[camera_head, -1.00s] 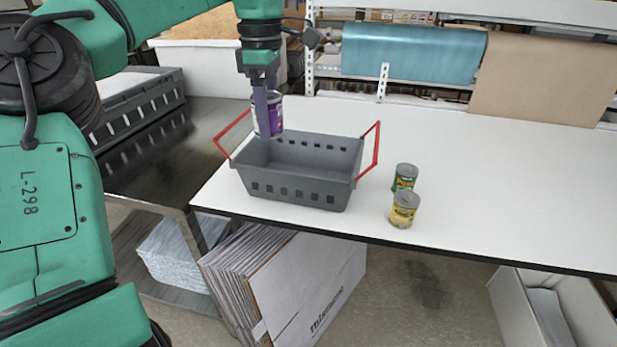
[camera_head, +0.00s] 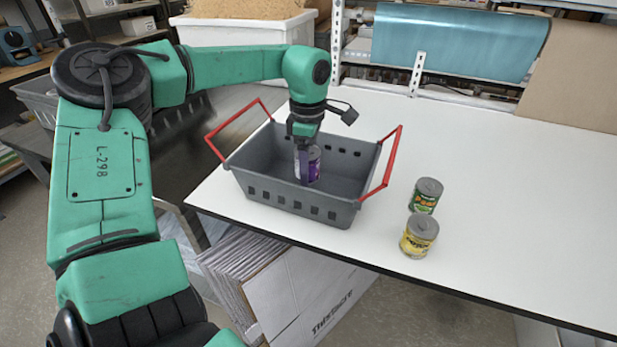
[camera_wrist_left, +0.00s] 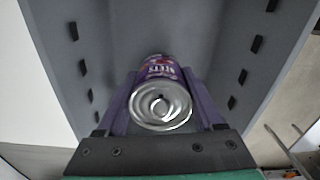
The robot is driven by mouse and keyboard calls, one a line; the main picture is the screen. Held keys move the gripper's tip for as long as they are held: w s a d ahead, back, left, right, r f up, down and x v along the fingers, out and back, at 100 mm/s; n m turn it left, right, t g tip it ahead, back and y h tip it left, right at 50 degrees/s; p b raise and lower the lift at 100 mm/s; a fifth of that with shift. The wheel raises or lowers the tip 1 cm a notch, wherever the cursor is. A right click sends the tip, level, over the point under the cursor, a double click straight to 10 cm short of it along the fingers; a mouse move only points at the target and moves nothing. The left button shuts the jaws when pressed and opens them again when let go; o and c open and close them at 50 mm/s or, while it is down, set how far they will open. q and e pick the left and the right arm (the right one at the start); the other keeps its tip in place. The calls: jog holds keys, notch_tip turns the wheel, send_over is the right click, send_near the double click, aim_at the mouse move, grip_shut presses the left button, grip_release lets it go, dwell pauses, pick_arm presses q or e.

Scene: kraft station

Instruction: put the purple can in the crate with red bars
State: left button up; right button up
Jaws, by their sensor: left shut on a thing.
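The grey crate with red bars (camera_head: 262,190) stands on the white table near its left front corner, with one red bar at each end. My left gripper (camera_head: 306,178) reaches down inside the crate and is shut on the purple can (camera_head: 314,160). In the left wrist view the purple can (camera_wrist_left: 160,98) sits between the two fingers, its silver end toward the camera, with the grey crate walls (camera_wrist_left: 235,50) around it. Whether the can touches the crate floor cannot be told. My right gripper is not in view.
A green can (camera_head: 427,195) and a yellow can (camera_head: 418,237) stand upright on the white table (camera_head: 520,210) to the right of the crate. The table beyond them is clear. A blue roll (camera_head: 450,42) and brown paper (camera_head: 575,75) are at the back.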

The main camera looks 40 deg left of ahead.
pick_arm(q)
jog(key=f, duration=0.3)
jog(key=shift+s+d, duration=0.1)
jog(key=shift+s, duration=0.2)
jog(key=shift+f, duration=0.4)
jog(key=shift+w, duration=0.1)
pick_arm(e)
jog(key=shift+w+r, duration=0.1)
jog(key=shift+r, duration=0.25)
pick_arm(q)
jog(key=shift+f, duration=0.2)
jog(key=o, duration=1.5)
jog(key=shift+r, duration=0.15)
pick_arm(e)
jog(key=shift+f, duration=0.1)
